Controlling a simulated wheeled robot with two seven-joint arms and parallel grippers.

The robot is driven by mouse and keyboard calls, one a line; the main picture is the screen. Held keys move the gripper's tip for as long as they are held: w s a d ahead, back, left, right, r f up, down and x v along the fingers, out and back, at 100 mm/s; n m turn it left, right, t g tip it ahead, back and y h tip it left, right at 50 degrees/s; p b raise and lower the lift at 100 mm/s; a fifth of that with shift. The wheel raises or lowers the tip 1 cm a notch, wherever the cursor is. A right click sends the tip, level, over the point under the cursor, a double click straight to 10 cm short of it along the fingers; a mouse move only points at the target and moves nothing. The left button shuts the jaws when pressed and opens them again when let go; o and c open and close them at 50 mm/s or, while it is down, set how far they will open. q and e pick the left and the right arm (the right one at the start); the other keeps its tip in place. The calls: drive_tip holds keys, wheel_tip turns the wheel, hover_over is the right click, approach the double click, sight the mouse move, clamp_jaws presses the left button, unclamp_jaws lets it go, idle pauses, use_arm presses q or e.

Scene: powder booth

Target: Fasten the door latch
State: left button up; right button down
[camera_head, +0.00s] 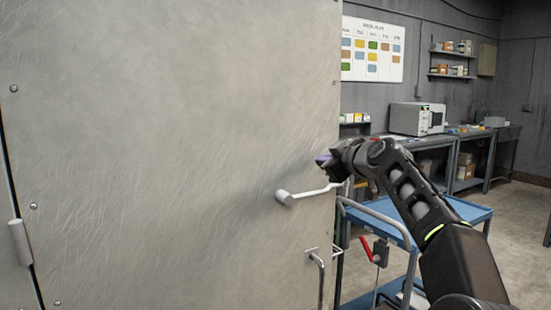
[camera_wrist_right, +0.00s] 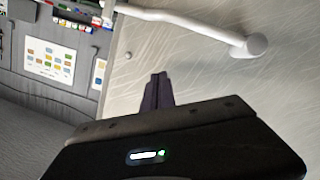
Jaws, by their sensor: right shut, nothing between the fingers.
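The large pale metal door (camera_head: 150,140) fills the left and middle of the head view. Its latch is a light grey lever (camera_head: 312,192) with a round pivot (camera_head: 284,197) near the door's right edge. The lever points right and slightly up from the pivot. In the wrist view the lever (camera_wrist_right: 190,24) runs from the pivot (camera_wrist_right: 257,45) to the upper left. My right gripper (camera_head: 323,160) is just above the lever in the head view, its purple fingertips (camera_wrist_right: 158,80) shut and empty, apart from the lever in the wrist view. My left gripper is not in view.
A pull handle (camera_head: 318,272) is lower on the door, and a hinge (camera_head: 20,242) is at its left edge. A blue cart (camera_head: 468,210) stands behind my right arm, near a red-handled part (camera_head: 366,248). A workbench (camera_head: 480,135) lines the back wall.

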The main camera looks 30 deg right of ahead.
drive_tip(key=f+m, duration=0.1)
drive_tip(key=d+f+m, duration=0.1)
drive_tip(key=d+f+y+b, duration=0.1)
drive_tip(key=f, duration=0.1)
drive_tip(key=shift+d+m, duration=0.25)
drive_tip(key=shift+m, duration=0.15)
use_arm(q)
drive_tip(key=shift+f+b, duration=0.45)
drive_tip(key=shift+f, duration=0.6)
use_arm(e)
drive_tip(key=shift+d+f+m+y, duration=0.2)
drive_tip(key=shift+f+m+y, duration=0.1)
drive_tip(key=shift+f+m, duration=0.3)
drive_tip(key=shift+d+f+m+y, duration=0.15)
drive_tip(key=shift+f+m+y, duration=0.2)
drive_tip(key=shift+f, duration=0.4)
